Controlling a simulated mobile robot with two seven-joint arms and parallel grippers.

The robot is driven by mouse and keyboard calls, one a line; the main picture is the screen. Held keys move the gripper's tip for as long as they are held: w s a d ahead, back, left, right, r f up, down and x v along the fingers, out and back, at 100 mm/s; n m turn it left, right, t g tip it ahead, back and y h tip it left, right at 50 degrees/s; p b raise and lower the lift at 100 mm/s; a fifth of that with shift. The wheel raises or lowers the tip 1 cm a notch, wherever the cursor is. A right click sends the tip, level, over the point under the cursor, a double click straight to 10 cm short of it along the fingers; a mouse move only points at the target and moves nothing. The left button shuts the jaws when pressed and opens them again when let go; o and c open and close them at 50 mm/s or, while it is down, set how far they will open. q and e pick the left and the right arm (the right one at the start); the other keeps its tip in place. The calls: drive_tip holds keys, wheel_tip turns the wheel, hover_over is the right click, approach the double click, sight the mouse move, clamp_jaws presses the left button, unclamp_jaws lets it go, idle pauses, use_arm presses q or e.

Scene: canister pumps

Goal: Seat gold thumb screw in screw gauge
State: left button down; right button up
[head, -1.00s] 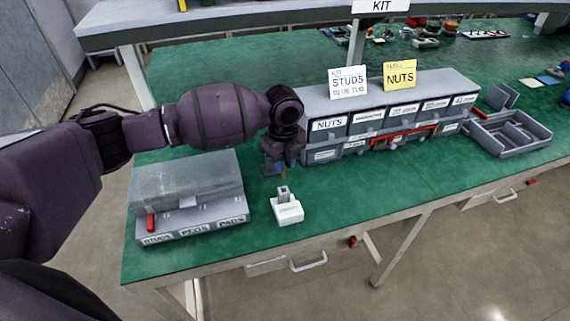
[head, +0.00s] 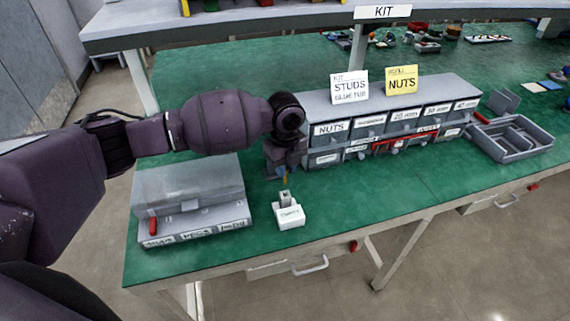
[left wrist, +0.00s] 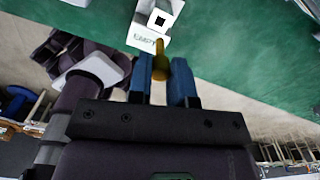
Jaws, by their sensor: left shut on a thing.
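My left gripper (head: 286,176) points down just behind and above the screw gauge. In the left wrist view its blue fingers (left wrist: 165,82) are shut on the gold thumb screw (left wrist: 160,62), which sticks out past the fingertips. The screw gauge (head: 289,214) is a small white block with a grey upright socket, standing on the green bench. In the left wrist view the gauge (left wrist: 150,38) shows a square top with a dark hole, a little beyond the screw's tip. The screw looks apart from the hole. My right gripper is not in view.
A grey case (head: 190,190) with a clear-looking lid and a red latch stands left of the gauge. A row of labelled grey bins (head: 395,118) stands behind to the right. An open grey divided tray (head: 512,140) is at the far right. Green bench (head: 370,210) right of the gauge is clear.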

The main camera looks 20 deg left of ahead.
sight(285, 181)
use_arm(q)
drive_tip(key=shift+f+b, duration=0.4)
drive_tip(key=shift+f, duration=1.8)
drive_tip(key=shift+f+b, duration=0.4)
drive_tip(key=shift+f, duration=0.15)
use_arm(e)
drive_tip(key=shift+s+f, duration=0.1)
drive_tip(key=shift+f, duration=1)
use_arm(q)
drive_tip(key=c, duration=1)
unclamp_jaws()
drive_tip(key=shift+o, duration=0.2)
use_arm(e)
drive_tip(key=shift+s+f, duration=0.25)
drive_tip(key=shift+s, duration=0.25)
